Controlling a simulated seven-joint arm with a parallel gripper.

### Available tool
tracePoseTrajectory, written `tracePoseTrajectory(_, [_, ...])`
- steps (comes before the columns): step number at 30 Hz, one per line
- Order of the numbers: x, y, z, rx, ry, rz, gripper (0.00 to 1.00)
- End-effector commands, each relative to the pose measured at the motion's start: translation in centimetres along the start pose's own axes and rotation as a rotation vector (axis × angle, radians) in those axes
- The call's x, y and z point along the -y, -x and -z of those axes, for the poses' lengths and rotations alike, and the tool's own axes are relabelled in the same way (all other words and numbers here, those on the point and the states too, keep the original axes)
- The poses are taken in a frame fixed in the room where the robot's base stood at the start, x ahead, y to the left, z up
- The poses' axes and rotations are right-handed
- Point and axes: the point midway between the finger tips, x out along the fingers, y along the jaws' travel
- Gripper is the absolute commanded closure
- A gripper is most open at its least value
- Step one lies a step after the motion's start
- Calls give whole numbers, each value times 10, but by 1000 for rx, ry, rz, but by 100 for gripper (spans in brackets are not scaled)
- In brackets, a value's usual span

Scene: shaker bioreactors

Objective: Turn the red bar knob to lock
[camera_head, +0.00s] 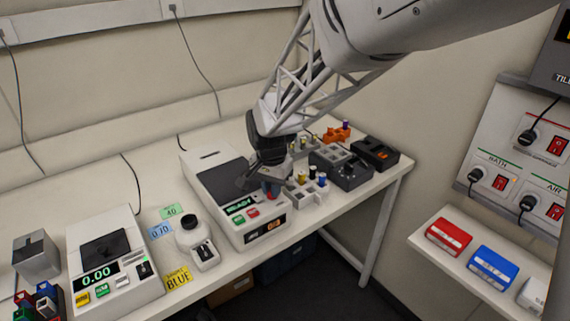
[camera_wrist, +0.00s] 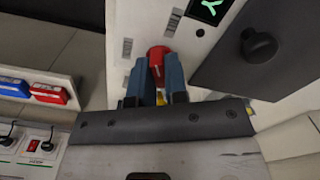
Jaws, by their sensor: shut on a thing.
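The red bar knob (camera_wrist: 160,58) shows in the wrist view on the white face of a device. My gripper (camera_wrist: 158,82) is shut on it, with one blue-grey finger on each side. In the head view my gripper (camera_head: 271,186) reaches down to the front right part of the white device (camera_head: 243,236), which has a dark top and a green display. The knob is mostly hidden by the fingers there. Marks lie on the face beside the knob in the wrist view, too small to read.
A rack with small vials (camera_head: 311,193) stands right beside the gripper. Dark boxes (camera_head: 345,170) sit behind it. A side shelf at right holds red (camera_head: 449,236) and blue (camera_head: 492,268) boxes.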

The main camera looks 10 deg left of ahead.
Motion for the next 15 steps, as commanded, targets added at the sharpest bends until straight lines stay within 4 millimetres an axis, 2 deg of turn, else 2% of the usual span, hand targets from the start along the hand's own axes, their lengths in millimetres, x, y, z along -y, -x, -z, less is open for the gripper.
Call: tracePoseTrajectory(15, [0,1,0,-1,489,0,100])
